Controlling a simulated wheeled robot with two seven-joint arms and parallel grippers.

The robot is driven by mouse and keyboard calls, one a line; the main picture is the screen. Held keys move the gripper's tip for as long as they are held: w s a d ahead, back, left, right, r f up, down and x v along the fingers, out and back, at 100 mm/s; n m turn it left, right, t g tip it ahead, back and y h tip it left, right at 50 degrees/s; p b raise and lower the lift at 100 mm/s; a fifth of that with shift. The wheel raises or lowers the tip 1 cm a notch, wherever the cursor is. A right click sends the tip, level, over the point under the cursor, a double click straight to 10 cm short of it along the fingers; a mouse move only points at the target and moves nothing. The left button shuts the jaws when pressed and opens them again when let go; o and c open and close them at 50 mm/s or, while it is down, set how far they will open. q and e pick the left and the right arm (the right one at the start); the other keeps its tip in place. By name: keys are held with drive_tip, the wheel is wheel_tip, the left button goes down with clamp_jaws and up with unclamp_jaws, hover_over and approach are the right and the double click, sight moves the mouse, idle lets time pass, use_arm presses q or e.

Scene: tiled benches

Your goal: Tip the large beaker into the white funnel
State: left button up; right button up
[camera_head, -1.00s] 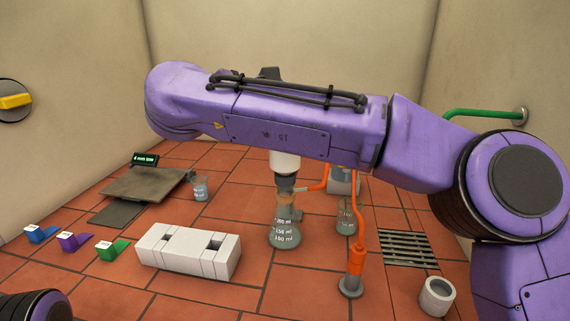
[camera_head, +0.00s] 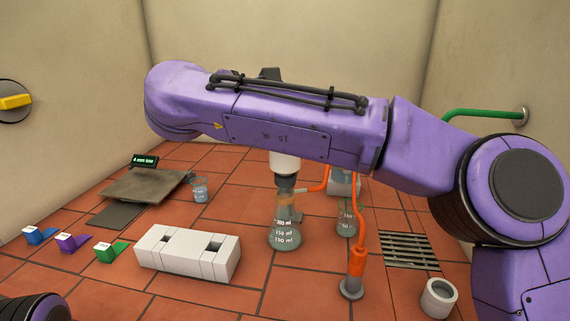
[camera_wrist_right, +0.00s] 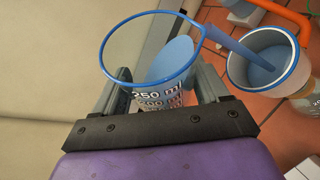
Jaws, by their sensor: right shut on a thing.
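The large beaker (camera_wrist_right: 165,95), clear with a blue rim and volume marks, is tilted to the right in the right wrist view, with blue-grey liquid inside. My right gripper (camera_wrist_right: 163,78) is shut on it. A blue-grey stream (camera_wrist_right: 240,45) runs from its lip into the white funnel (camera_wrist_right: 233,72), which holds bluish liquid. In the head view my right arm crosses the middle and hides the beaker and right gripper. A marked conical flask (camera_head: 285,232) stands below the arm. Only a dark part of my left arm shows at lower left; its gripper is out of view.
An orange stand (camera_head: 355,262) is right of the flask, with a small beaker (camera_head: 346,222) behind it. A white block (camera_head: 185,255) stands front left, a scale (camera_head: 145,183) and another beaker (camera_head: 200,190) behind. A drain grate (camera_head: 408,250) and white cup (camera_head: 438,298) are at right.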

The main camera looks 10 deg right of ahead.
use_arm(q)
drive_tip(key=shift+f+b, duration=1.85)
drive_tip(key=shift+f, duration=0.05)
idle(4.0)
drive_tip(key=shift+r+p, duration=0.5)
drive_tip(key=shift+f+b, duration=0.7)
idle(0.9)
